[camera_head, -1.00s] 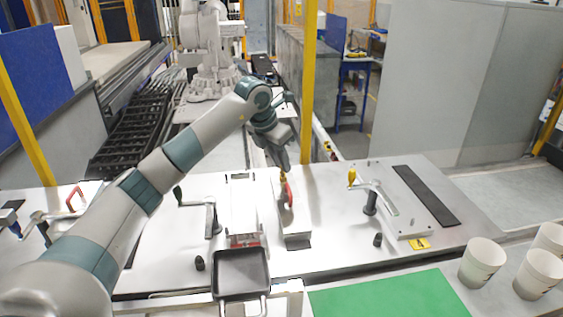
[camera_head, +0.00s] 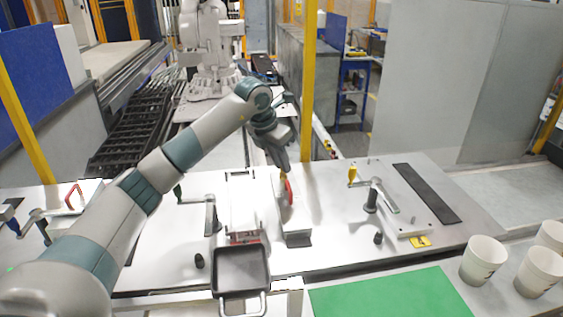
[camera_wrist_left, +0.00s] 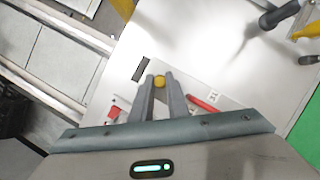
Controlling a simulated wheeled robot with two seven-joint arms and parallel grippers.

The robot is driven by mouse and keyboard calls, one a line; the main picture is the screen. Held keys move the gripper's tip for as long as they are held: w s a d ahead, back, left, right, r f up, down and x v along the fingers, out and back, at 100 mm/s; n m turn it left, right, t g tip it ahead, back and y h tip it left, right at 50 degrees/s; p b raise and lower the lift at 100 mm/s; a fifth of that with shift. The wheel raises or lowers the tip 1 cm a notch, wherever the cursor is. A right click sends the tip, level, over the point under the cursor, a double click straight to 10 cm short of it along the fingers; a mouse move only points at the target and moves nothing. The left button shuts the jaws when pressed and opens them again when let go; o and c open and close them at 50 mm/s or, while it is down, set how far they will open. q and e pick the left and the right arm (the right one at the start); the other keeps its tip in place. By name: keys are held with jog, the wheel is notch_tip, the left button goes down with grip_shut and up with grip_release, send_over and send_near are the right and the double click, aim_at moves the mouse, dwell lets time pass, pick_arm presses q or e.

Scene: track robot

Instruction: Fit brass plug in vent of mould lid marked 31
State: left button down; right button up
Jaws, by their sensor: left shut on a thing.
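My left gripper (camera_head: 283,172) reaches in from the left, over the steel table. In the left wrist view its two fingers (camera_wrist_left: 160,84) are shut on a small round yellow brass plug (camera_wrist_left: 160,81). Below the gripper in the head view is a pale block with a red handle (camera_head: 288,191), which may be a mould lid. The red handle also shows in the left wrist view (camera_wrist_left: 203,104), right of the fingers. I cannot read a 31 on any lid or make out a vent. The plug looks apart from the table. My right gripper is not in view.
Toggle clamps stand left (camera_head: 211,215) and right (camera_head: 371,196) of the block. A dark square tray (camera_head: 241,292) is at the front edge. A green mat (camera_head: 390,296) and several white cups (camera_head: 482,261) are at front right. A yellow post (camera_head: 308,90) rises behind the table.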

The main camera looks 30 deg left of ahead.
pick_arm(q)
jog(key=c, duration=1.6)
grip_release()
jog(key=shift+c, duration=0.2)
jog(key=shift+r, duration=0.1)
